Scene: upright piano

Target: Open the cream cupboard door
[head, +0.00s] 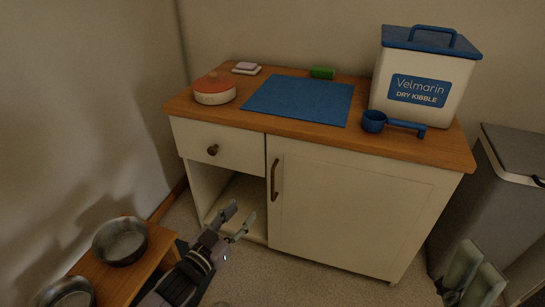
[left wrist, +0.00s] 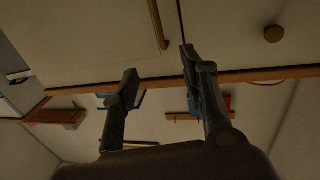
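The cream cupboard door (head: 350,205) is shut, on the right of the wooden-topped cabinet. Its dark vertical handle (head: 274,180) is near the door's left edge. My left gripper (head: 240,212) is open and empty, low and left of the handle, in front of the open cubby.
A drawer with a round knob (head: 212,150) is left of the door, above an open cubby (head: 240,195). A low wooden bench (head: 110,280) with metal bowls (head: 120,241) stands at the lower left. A grey bin (head: 480,190) stands at the right. Carpet before the door is clear.

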